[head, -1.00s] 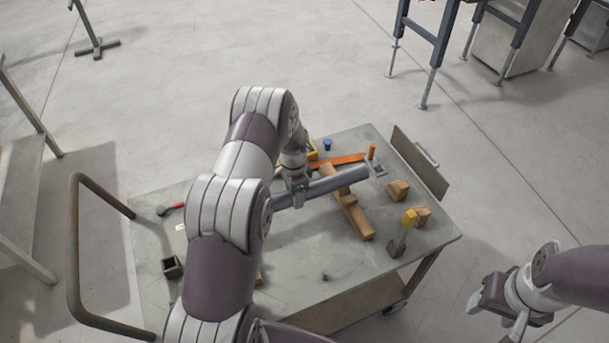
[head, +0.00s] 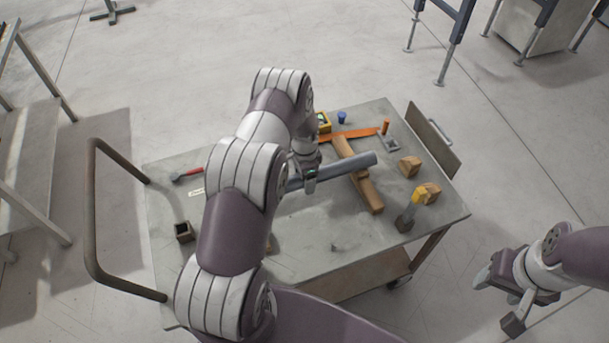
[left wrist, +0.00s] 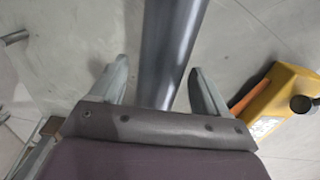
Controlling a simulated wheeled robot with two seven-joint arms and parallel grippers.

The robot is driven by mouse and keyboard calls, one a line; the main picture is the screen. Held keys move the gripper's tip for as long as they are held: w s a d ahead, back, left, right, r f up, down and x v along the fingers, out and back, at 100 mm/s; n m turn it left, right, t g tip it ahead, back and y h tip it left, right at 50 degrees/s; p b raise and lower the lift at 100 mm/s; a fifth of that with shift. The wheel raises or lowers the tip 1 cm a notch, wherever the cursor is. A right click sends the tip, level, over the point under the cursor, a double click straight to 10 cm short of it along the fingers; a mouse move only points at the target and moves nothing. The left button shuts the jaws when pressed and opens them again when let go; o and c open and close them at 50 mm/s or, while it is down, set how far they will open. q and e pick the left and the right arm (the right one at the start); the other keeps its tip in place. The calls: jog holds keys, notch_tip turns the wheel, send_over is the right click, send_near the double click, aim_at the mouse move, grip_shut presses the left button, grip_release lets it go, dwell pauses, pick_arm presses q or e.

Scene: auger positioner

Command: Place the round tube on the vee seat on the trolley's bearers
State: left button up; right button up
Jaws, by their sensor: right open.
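The round tube (head: 345,168) is a grey metal cylinder above the trolley top (head: 300,240). It passes across a long wooden piece (head: 369,195), with its right end beyond it. I cannot tell whether they touch. No vee shape shows clearly; the tube covers part of the wood. My left gripper (head: 311,180) is around the tube's left part; in the left wrist view the tube (left wrist: 170,40) lies between the two fingers (left wrist: 160,80) and looks held. My right gripper (head: 484,278) is open and empty, off the trolley's right side.
An orange bar (head: 350,134), a yellow item (head: 323,122) and a blue item (head: 342,117) are behind. The trolley handle (head: 91,215) rises at left.

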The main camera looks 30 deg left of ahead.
pick_arm(q)
jog(key=shift+r, duration=0.4)
notch_tip(320, 180, up, 11)
jog(key=b, duration=0.2)
jog(key=s+d+r+n, duration=0.4)
jog(key=s+d+r, duration=0.1)
jog(key=s, duration=0.5)
jog(key=s+d+r+n+t, duration=0.1)
jog(key=s+d+r+n, duration=0.2)
jog(key=s+d+r, duration=0.3)
jog(key=s+d, duration=0.1)
jog(key=s, duration=0.3)
jog(key=shift+r+n, duration=0.3)
jog(key=shift+n, duration=0.1)
